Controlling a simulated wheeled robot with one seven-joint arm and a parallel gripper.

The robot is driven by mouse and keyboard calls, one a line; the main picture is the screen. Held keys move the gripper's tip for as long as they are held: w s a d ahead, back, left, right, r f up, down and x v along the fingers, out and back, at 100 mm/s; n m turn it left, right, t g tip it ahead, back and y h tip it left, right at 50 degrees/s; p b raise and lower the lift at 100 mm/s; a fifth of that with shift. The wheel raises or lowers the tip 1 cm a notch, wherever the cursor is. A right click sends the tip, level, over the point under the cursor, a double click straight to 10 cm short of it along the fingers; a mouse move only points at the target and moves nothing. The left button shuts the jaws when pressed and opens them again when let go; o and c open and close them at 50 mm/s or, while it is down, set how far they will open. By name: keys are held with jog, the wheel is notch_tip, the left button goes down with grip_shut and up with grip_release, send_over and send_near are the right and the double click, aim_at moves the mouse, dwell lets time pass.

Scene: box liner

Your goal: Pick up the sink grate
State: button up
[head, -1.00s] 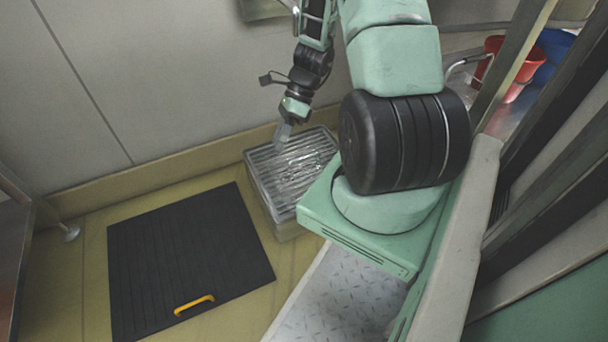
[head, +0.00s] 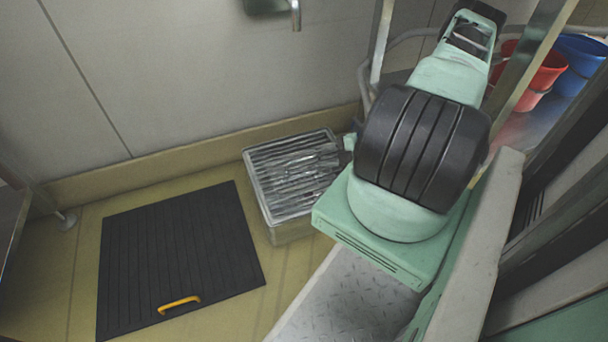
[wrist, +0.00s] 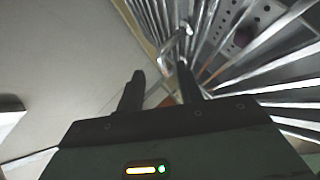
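The sink grate (head: 275,205) is a silver slatted metal panel on top of a pale box-like basin by the wall in the head view. Some shiny metal lies over its right part, too unclear to name. In the wrist view the grate's bars (wrist: 290,100) fan out close up at the right. My gripper (wrist: 160,80) shows there with its two dark fingers apart. Its right fingertip is at or near the grate's edge; I cannot tell whether it touches. Nothing is clearly held between the fingers.
A black ribbed mat (head: 180,255) with a yellow handle (head: 178,304) lies on the floor left of the basin. Red (head: 535,72) and blue (head: 582,62) buckets stand at the upper right. A metal post rises beside my arm. Bare floor surrounds the mat.

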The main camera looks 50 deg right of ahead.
aim_at(311, 157)
jog(key=shift+b+x, duration=0.45)
jog(key=shift+x, duration=0.75)
jog(key=b+x, duration=0.1)
jog(key=x, duration=0.1)
jog(key=b+x, duration=0.1)
jog(key=b, duration=0.1)
jog(key=shift+w+a+f, duration=0.15)
jog(key=shift+a+f, duration=0.2)
jog(key=shift+f, duration=0.05)
jog(key=shift+w+a+b, duration=0.2)
jog(key=shift+w+b, duration=0.3)
jog(key=shift+w, duration=0.15)
jog(key=shift+c, duration=0.4)
grip_shut()
